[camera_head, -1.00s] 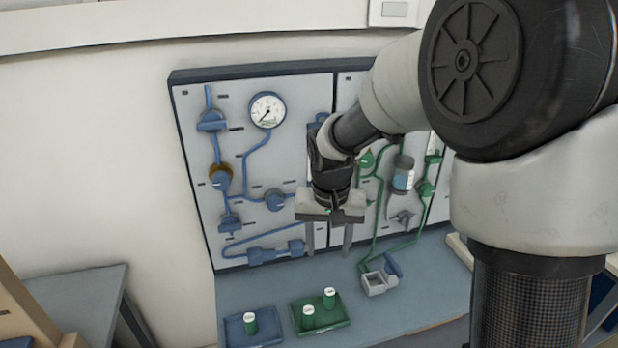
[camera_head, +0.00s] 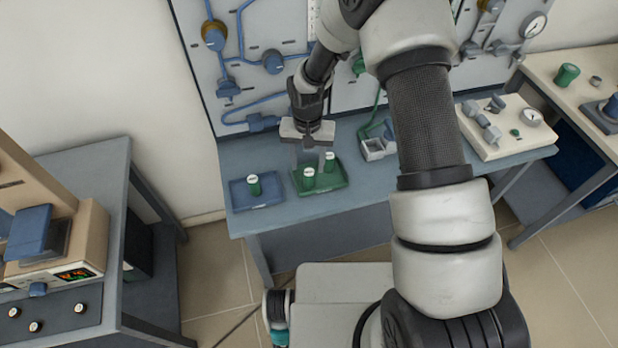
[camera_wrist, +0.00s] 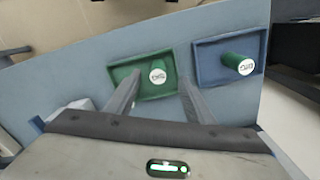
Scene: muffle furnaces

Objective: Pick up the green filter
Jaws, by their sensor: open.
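Two green filters with white tops stand in the green tray (camera_head: 336,182), a left one (camera_head: 308,178) and a right one (camera_head: 329,162). A third green filter (camera_head: 254,185) stands in the blue tray (camera_head: 236,198) on the left. My gripper (camera_head: 310,160) is open and empty, pointing down over the green tray. In the wrist view, one filter (camera_wrist: 158,76) in the green tray shows between my fingertips (camera_wrist: 159,82), and the filter (camera_wrist: 238,64) in the blue tray is to the right. I cannot tell the height of my fingertips.
The trays rest on a blue-grey bench (camera_head: 350,205). A small grey box (camera_head: 375,148) stands right of the green tray, below the wall panel (camera_head: 285,90). A light instrument panel (camera_head: 505,125) is further right. A furnace (camera_head: 60,240) stands on the left table.

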